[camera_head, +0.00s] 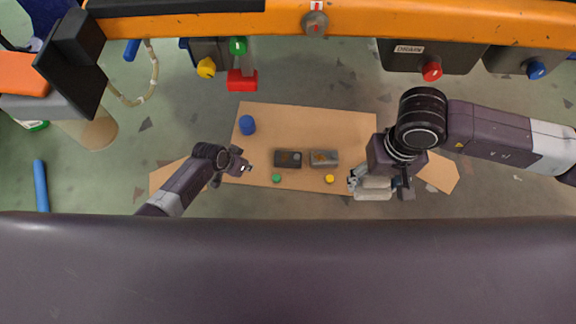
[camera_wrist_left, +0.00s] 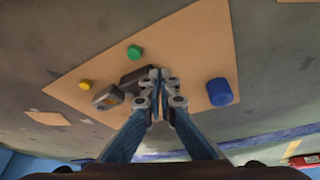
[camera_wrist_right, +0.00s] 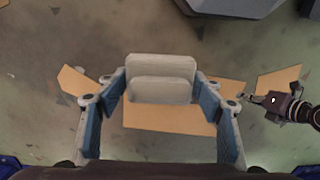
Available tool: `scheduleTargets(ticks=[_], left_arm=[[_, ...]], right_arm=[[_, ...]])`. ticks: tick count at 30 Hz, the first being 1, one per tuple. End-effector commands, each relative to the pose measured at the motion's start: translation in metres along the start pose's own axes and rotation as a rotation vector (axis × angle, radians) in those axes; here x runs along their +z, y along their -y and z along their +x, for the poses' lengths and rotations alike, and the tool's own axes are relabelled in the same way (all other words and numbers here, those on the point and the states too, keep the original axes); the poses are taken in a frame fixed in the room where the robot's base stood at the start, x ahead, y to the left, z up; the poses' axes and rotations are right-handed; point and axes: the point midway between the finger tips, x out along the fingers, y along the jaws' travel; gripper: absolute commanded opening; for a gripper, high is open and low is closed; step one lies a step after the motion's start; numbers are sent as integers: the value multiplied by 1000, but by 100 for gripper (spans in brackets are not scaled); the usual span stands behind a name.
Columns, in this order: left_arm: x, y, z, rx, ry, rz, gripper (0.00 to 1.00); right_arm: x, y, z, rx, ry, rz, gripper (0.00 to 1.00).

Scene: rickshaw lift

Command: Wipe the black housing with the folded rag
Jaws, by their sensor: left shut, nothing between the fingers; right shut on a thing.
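The black housing (camera_head: 288,158) lies on the cardboard sheet (camera_head: 310,120), left of a grey housing (camera_head: 324,158). Both have orange-brown marks on top. In the left wrist view the black housing (camera_wrist_left: 134,79) is partly hidden behind my fingers. My right gripper (camera_head: 356,184) is shut on the folded rag (camera_head: 373,189), a pale grey pad, near the right end of the cardboard. The rag (camera_wrist_right: 160,80) also spans between the fingers in the right wrist view. My left gripper (camera_head: 246,168) is shut and empty, left of the black housing and apart from it.
A blue cylinder (camera_head: 247,125) stands on the cardboard's left side. A green cap (camera_head: 276,178) and a yellow cap (camera_head: 329,179) lie in front of the housings. An orange beam (camera_head: 200,24) with hanging boxes crosses the far side. The cardboard's back middle is clear.

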Motion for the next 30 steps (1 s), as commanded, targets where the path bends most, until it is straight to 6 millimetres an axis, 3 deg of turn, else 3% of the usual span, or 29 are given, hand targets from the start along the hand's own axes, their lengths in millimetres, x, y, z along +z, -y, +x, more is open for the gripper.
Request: scheduleTargets(ticks=[1, 12, 21, 30], left_arm=[[-7, 2, 17, 6, -13, 21, 0], [-61, -4, 48, 76, -59, 176, 0], [-88, -17, 67, 132, -80, 321, 0], [-100, -30, 73, 173, -83, 437, 0]], right_arm=[[0, 0, 25, 0, 0, 0, 41], [0, 0, 111, 0, 0, 0, 41], [0, 0, 180, 0, 0, 0, 41], [0, 0, 225, 0, -1, 0, 41]])
